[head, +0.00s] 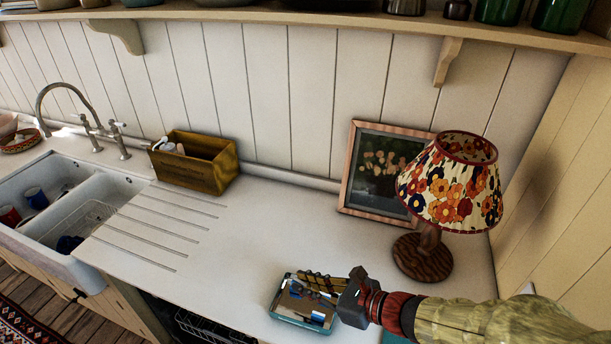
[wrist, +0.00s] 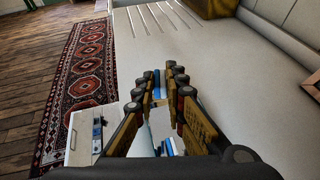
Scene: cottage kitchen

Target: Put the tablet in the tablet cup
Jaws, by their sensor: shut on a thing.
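My gripper (head: 318,282) is low over the teal-rimmed tray (head: 297,322) at the front of the counter. In the wrist view my gripper (wrist: 163,85) has its fingertips close together. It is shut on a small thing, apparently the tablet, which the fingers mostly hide. The tray holds small blue, white and brown things. A blue and white thing shows between the finger bases there. I cannot make out for sure which thing is the tablet cup.
A lamp with a flowered shade (head: 450,190) and a framed picture (head: 385,170) stand behind my gripper. A wooden box (head: 205,170) and the sink (head: 70,200) are to the left. The counter (head: 250,230) between box and tray is clear. A patterned rug (wrist: 80,75) lies on the floor.

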